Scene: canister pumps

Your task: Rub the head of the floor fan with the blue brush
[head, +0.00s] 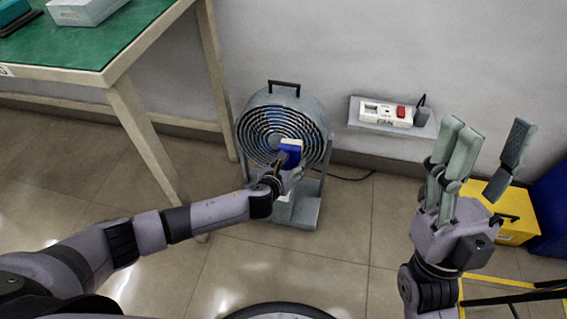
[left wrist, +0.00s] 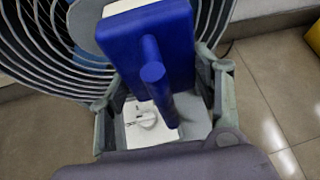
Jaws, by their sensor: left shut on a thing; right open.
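The floor fan (head: 281,126) stands on the floor by the wall, with a round grey slatted head and a black top handle. My left gripper (head: 284,168) is in front of the lower right of the fan head. It is shut on the blue brush (head: 290,152), which has a pale face turned toward the grille. In the left wrist view the blue brush (left wrist: 150,48) is close to the fan grille (left wrist: 40,45); I cannot tell whether it touches. The left gripper's fingers (left wrist: 165,105) are either side of the handle. My right gripper (head: 483,165) is open and empty.
A green-topped table (head: 95,40) stands at the left, its leg near the fan. A yellow box (head: 510,205) is at the right. The floor before the fan is clear.

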